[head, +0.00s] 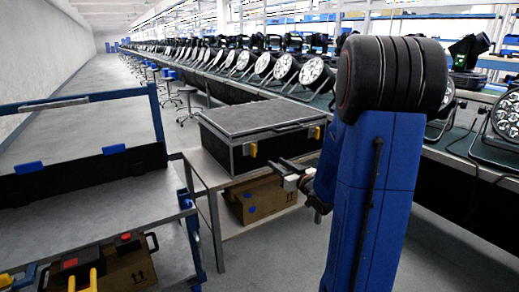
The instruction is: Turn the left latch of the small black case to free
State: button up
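A black case (285,149) with a grey lid (262,117) and metal edges sits shut on a grey table. Its front bears two yellow latches: the left latch (253,150) and the right latch (317,132). The left latch looks roughly upright; its exact turn is too small to tell. My gripper (277,171) is in front of the case, a little below and right of the left latch, and appears apart from it. The fingers are small and partly merged with the dark case front, so their opening is unclear. My blue arm hides the area right of the case.
The case's table (199,163) has a lower shelf with a cardboard box (262,198). A grey bench (95,212) with blue posts stands at left, with a box and tools below. A long row of stage lights (264,65) lines the back. Floor (250,262) in front is clear.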

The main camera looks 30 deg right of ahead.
aim_at(255, 148)
jog(key=w, duration=1.7)
jog(key=shift+w+a, duration=0.15)
jog(key=shift+a, duration=0.15)
grip_shut()
